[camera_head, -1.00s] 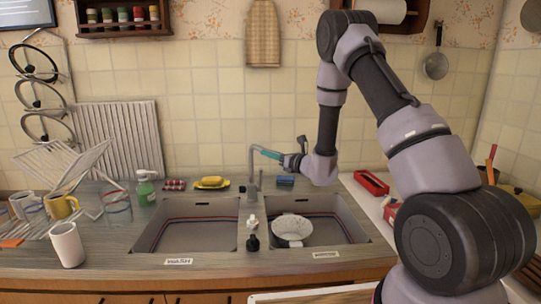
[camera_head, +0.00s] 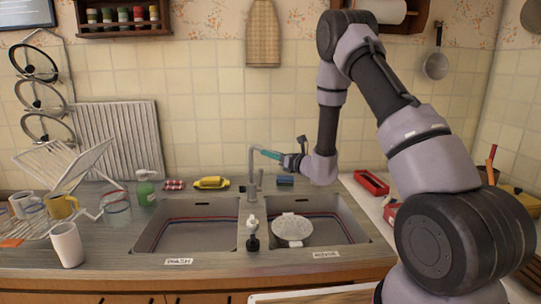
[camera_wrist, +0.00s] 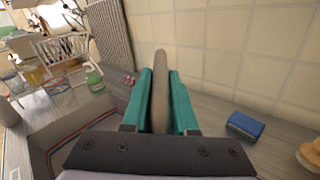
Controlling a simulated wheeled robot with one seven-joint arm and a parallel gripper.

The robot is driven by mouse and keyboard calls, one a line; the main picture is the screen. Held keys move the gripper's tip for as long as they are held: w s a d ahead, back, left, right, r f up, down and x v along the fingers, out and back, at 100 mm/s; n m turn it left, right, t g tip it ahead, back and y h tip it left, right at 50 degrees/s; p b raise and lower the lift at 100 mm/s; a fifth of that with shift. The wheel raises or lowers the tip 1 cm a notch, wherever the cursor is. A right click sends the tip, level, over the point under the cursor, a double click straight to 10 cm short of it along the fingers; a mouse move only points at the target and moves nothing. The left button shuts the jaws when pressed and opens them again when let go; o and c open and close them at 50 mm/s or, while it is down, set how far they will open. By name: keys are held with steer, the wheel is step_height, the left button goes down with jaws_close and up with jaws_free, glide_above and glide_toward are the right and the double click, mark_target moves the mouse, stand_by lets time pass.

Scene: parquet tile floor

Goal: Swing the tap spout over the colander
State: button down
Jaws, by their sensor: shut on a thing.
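The grey tap (camera_head: 253,180) stands behind the divider between the two sink basins. Its spout leaves the top of the post toward the right, and its end is hidden by my gripper in the head view. My gripper (camera_head: 268,154) has teal fingers shut on the spout, above the back edge of the sink. In the wrist view, the spout (camera_wrist: 161,65) lies between the two teal fingers (camera_wrist: 160,100). The pale colander (camera_head: 292,228) sits in the right basin, in front of the tap and to its right. The colander is out of the wrist view.
A blue sponge (camera_head: 285,181) lies behind the right basin, below my gripper. A dark bottle with a white top (camera_head: 252,241) stands at the front of the divider. The left basin (camera_head: 193,235) looks empty.

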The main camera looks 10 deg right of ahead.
steer(key=shift+w+d+n+g+y, duration=0.45)
steer(key=shift+n+g+y, duration=0.15)
steer(key=shift+g+y, duration=0.1)
steer(key=shift+w+d+n+g+y, duration=0.4)
steer(key=shift+n+g+y, duration=0.2)
steer(key=shift+g, duration=0.1)
steer(key=c, duration=0.7)
jaws_free()
steer(key=shift+d, duration=0.1)
steer(key=v, duration=1)
steer(key=shift+s+d, duration=0.25)
